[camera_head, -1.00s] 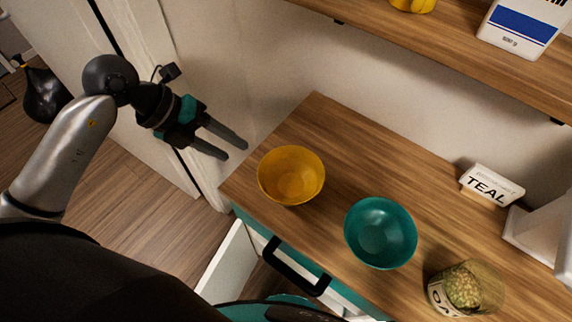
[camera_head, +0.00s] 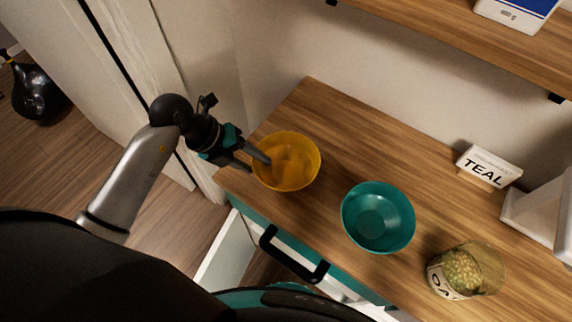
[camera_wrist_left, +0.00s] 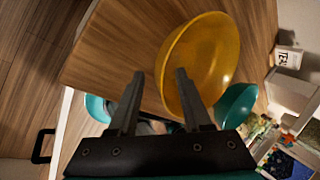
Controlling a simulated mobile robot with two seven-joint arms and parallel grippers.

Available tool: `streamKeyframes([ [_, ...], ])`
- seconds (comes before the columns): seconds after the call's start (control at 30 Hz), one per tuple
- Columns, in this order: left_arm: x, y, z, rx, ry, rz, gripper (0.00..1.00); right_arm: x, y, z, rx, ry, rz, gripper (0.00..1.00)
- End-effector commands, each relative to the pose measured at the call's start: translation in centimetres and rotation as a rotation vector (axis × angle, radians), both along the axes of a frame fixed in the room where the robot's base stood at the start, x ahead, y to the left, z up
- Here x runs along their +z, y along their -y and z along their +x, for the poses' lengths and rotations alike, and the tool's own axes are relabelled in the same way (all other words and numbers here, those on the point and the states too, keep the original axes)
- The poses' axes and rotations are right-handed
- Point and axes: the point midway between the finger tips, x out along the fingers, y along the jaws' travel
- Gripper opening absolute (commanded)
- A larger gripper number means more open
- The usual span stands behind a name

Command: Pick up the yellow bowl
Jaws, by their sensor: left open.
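The yellow bowl (camera_head: 287,176) stands upright on the wooden counter near its left end. It also shows in the left wrist view (camera_wrist_left: 215,55), large and just beyond the fingers. My left gripper (camera_head: 257,164) is open at the bowl's left side. In the head view one finger reaches over the rim and the other is outside it. In the wrist view the bowl's near wall lies by the right finger of the gripper (camera_wrist_left: 158,85). I cannot tell whether a finger touches the bowl. My right gripper is not in view.
A teal bowl (camera_head: 378,232) stands close to the right of the yellow one. A drawer with a black handle (camera_head: 291,258) is open below the counter. A shelf (camera_head: 450,37) hangs above.

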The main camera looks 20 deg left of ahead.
Motion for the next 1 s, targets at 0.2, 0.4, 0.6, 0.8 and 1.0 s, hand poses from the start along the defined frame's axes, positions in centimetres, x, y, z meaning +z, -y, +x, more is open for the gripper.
streamKeyframes([
  [0.2,-1.9,1.0,0.5,0.001,0.0,-0.001,0.49,-0.4,0.0,0.0,0.0,0.0,0.0,0.5],
  [0.4,-1.9,1.0,0.5,0.001,0.001,0.0,0.49,-0.4,0.0,0.0,0.0,0.0,0.0,0.5],
  [0.6,-1.9,1.0,0.5,0.001,0.001,0.0,0.29,-0.4,0.0,0.0,0.0,0.0,0.0,0.5],
  [0.8,-1.9,1.0,0.5,0.001,0.001,0.0,0.06,-0.4,0.0,0.0,0.0,0.0,0.0,0.5],
  [1.0,-1.9,1.0,0.5,0.001,0.001,-0.001,0.0,-0.4,0.0,0.1,0.0,0.001,0.001,0.5],
])
